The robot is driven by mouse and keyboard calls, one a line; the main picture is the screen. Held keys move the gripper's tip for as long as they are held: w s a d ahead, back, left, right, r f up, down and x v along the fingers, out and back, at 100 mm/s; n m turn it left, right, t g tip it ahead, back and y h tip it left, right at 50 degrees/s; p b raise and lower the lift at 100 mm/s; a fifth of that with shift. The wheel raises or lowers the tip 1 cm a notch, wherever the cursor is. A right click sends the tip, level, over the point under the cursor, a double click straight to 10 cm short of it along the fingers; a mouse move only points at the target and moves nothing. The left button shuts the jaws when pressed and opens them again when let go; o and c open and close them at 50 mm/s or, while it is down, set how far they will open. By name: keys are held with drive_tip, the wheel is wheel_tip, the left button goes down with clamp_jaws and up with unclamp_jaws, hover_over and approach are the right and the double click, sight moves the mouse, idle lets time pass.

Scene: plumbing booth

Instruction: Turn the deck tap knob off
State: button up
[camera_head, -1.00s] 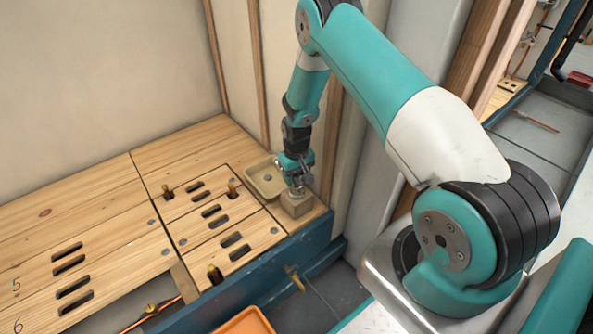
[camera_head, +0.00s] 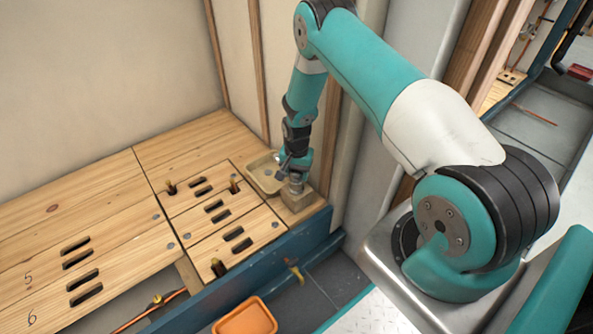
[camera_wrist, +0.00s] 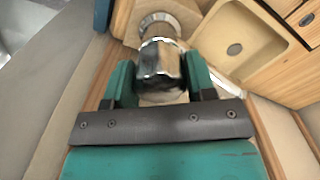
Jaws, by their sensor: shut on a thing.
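The deck tap knob (camera_wrist: 161,66) is a shiny chrome, faceted piece in the wrist view. It sits between the two teal fingers of my gripper (camera_wrist: 160,84), which is shut on it. A round metal collar (camera_wrist: 160,22) shows beyond the knob, on a wooden block (camera_wrist: 128,24). In the head view my gripper (camera_head: 296,177) points down over the same wooden block (camera_head: 301,203) at the deck's right corner. The knob is mostly hidden there by my gripper.
A beige basin (camera_head: 253,176) with a drain stands just left of the block; it also shows in the wrist view (camera_wrist: 222,22). Slotted wooden boards (camera_head: 120,215) spread left. A blue beam (camera_head: 262,257) runs along the front. An orange tray (camera_head: 246,318) lies below. A wall post is close right.

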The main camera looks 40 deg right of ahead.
drive_tip(key=shift+m, duration=0.3)
idle(0.4)
drive_tip(key=o, duration=0.9)
drive_tip(key=shift+r, duration=0.1)
wheel_tip(320, 180, up, 17)
drive_tip(key=p, duration=0.5)
drive_tip(key=shift+r, duration=0.1)
